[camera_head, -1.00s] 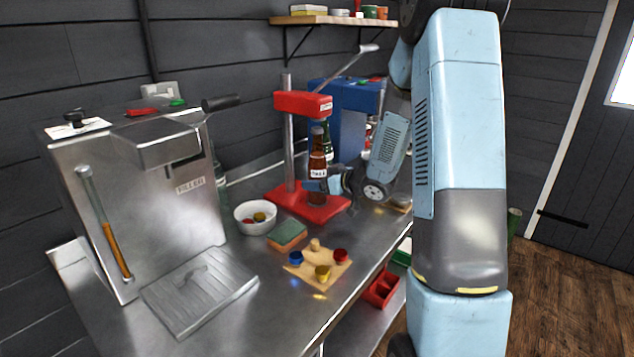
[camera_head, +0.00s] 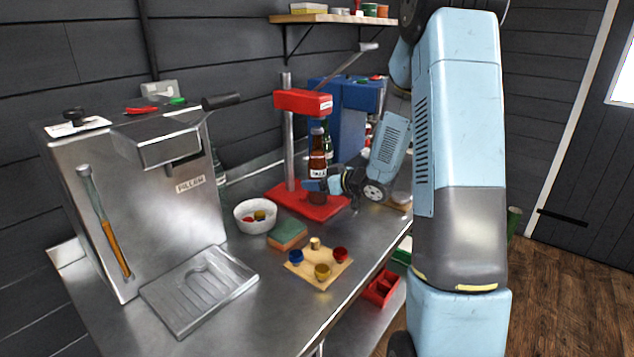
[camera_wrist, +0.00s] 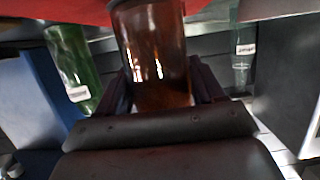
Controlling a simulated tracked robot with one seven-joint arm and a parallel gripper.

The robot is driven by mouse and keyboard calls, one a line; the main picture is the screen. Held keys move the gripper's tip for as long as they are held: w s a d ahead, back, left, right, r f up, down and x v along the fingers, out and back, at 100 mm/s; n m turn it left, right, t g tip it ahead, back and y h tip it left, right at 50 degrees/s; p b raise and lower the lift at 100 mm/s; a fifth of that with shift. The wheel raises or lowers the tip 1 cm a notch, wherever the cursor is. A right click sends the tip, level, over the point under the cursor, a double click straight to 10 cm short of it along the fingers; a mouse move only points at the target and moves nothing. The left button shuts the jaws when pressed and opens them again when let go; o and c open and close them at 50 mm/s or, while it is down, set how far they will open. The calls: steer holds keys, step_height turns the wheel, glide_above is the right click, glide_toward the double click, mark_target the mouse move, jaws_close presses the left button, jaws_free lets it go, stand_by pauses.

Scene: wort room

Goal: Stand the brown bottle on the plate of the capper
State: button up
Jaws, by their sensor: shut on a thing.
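The brown bottle (camera_head: 317,160) is upright over the red plate (camera_head: 298,204) of the capper, below the capper's red head (camera_head: 303,101). My gripper (camera_head: 322,185) reaches in from the right and is shut on the bottle's lower part. In the wrist view my gripper (camera_wrist: 160,95) has a finger on either side of the brown glass bottle (camera_wrist: 153,50). Its base looks on or just above the plate; I cannot tell whether it touches.
A white bowl (camera_head: 255,216), a green-topped sponge (camera_head: 288,235) and a wooden board with coloured caps (camera_head: 318,268) lie in front of the capper. The steel filler (camera_head: 150,180) stands at left. Green bottles (camera_wrist: 72,55) stand nearby. A blue machine (camera_head: 350,115) is behind.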

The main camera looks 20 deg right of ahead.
steer(key=o, duration=1.1)
steer(key=v, duration=1.3)
steer(key=shift+s+d, duration=0.25)
steer(key=shift+s, duration=0.05)
steer(key=s+d+r+m+h, duration=0.1)
steer(key=s+r+m+h, duration=0.15)
steer(key=r+h, duration=0.3)
steer(key=s+d+r+m+h, duration=0.1)
steer(key=s+r+m+h, duration=0.15)
steer(key=r+h, duration=0.35)
steer(key=s+a+r+m+g+y, duration=0.1)
steer(key=s+a+g, duration=0.2)
steer(key=s, duration=0.7)
steer(key=s+a+r+m+g+y, duration=0.1)
steer(key=s+a+r+g+y, duration=0.1)
steer(key=s+a, duration=0.5)
steer(key=s+g, duration=0.1)
steer(key=s, duration=0.3)
